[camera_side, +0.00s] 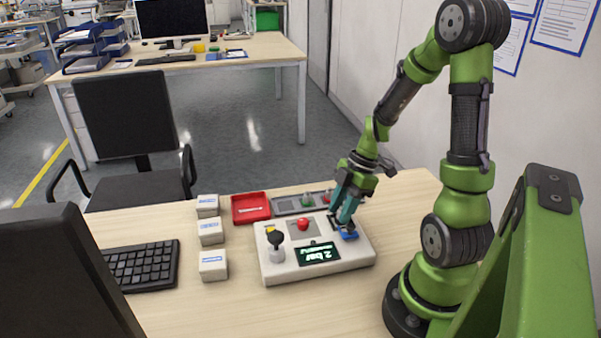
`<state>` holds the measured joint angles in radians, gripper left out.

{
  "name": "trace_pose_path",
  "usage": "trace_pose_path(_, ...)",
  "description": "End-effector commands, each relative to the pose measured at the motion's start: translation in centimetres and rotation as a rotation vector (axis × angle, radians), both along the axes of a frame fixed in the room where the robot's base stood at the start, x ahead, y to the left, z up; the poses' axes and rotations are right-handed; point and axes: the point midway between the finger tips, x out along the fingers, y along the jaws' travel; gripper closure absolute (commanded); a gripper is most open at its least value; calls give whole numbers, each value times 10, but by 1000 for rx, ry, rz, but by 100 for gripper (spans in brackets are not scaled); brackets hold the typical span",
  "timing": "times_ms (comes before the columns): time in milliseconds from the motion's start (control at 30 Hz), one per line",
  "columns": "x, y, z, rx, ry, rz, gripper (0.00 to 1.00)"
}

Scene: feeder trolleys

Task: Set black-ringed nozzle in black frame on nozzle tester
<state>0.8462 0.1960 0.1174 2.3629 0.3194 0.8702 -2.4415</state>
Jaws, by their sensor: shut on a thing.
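The nozzle tester (282,272) is a pale box on the desk with a lit display reading 2 bar. Its top has a yellow frame (270,229) at the back left and a blue frame (349,236) at the right. A dark frame edge (334,222) shows beside my fingers. My gripper (345,216) points down over the tester's back right part, by the dark and blue frames. It is shut on a small nozzle, mostly hidden by the fingers. I cannot make out its ring colour or whether it touches the frame.
A grey tray (285,207) behind the tester holds a green and a red piece. A red tray (250,208) stands left of it. A red button (303,224) and a black-knobbed lever (276,240) rise from the tester. Several white boxes (212,265) and a keyboard (143,264) lie left.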

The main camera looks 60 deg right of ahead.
Motion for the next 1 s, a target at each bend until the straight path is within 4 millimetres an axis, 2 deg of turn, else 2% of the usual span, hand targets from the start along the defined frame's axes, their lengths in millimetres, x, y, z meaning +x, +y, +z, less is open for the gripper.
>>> trace_pose_path(567, 0, 0, -7, 0, 1, 0, 96)
trace_pose_path(600, 0, 0, -8, 0, 1, 0, 64)
trace_pose_path(700, 0, 0, -7, 0, 0, 0, 48)
trace_pose_path(800, 0, 0, -7, 0, 0, 0, 36)
trace_pose_path(1000, 0, 0, -7, 0, 0, 0, 36)
